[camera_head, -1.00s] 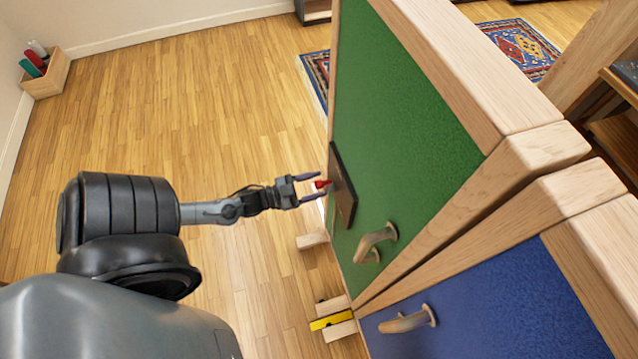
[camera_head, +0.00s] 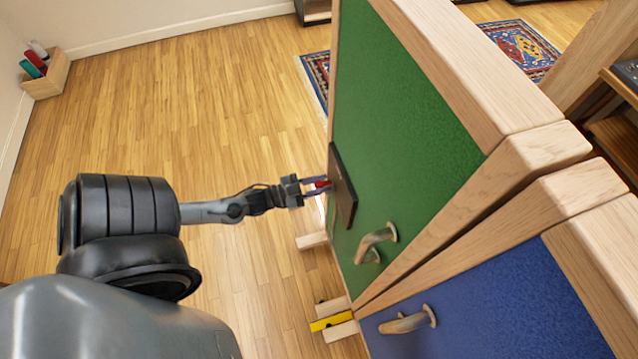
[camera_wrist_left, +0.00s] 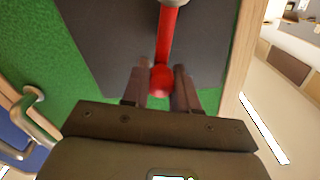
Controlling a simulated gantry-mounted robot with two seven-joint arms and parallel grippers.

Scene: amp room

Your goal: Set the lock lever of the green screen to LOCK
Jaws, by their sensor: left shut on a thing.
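The green screen (camera_head: 400,120) stands upright in a wooden frame. A dark plate (camera_head: 343,187) is fixed to its face, and the red lock lever (camera_head: 322,184) sticks out from it. In the left wrist view the red lever (camera_wrist_left: 167,45) runs from a pale pivot at the top down to a round red knob. My left gripper (camera_head: 316,185) is shut on the lever, with its fingers on either side of the knob end. Any LOCK marking is not readable. My right gripper is not in view.
A yellow block (camera_head: 331,320) lies at the screens' feet.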

